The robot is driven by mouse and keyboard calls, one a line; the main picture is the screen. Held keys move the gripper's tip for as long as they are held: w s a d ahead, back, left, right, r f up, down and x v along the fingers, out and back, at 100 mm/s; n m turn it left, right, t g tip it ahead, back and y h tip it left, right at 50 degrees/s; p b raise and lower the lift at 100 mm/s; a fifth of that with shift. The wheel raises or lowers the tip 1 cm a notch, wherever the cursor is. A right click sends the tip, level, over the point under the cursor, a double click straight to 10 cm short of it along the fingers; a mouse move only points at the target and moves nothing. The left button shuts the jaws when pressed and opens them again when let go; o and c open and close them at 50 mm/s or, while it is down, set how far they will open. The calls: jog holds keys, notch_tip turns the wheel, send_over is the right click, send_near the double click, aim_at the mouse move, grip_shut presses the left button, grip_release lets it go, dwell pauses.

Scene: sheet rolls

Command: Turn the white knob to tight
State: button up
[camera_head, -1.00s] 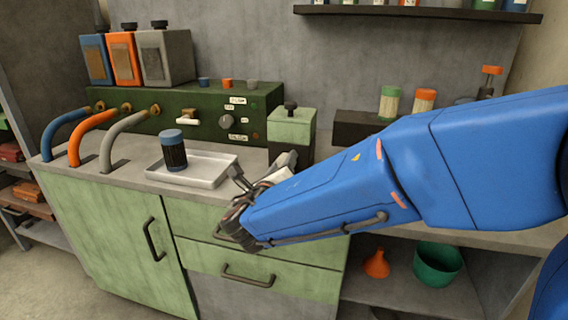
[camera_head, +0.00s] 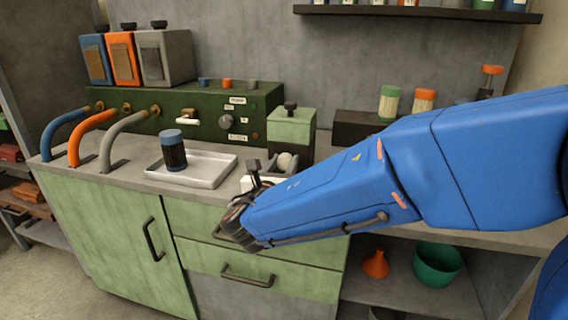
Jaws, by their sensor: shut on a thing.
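A white handle-like knob (camera_head: 187,121) sticks out level from the front of the dark green panel (camera_head: 150,122). A dark round dial (camera_head: 226,121) is to its right, between small white labels whose words I cannot read. My gripper (camera_head: 240,202) is well below and in front of the panel, by the counter's front edge, apart from both. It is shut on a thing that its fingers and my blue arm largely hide. A white piece (camera_head: 248,183) shows beside the fingers. I cannot tell if it is what I hold.
A white tray (camera_head: 212,177) with a blue-capped dark jar (camera_head: 173,151) stands left of my gripper. A green box (camera_head: 290,126) and a round white thing (camera_head: 286,161) are behind it. Blue, orange and grey hoses (camera_head: 127,128) curve at left. Drawers (camera_head: 240,272) are below.

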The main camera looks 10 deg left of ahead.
jog(key=m, duration=0.4)
jog(key=shift+m, duration=0.3)
jog(key=m, duration=0.3)
jog(key=shift+m, duration=0.3)
jog(key=m, duration=0.7)
jog(key=shift+d+f, duration=0.1)
jog(key=shift+f, duration=0.05)
jog(key=m, duration=0.7)
jog(key=shift+f+m, duration=0.1)
jog(key=shift+m, duration=0.2)
jog(key=m, duration=0.6)
jog(key=shift+m, duration=0.3)
jog(key=o, duration=1.1)
jog(key=shift+c, duration=0.2)
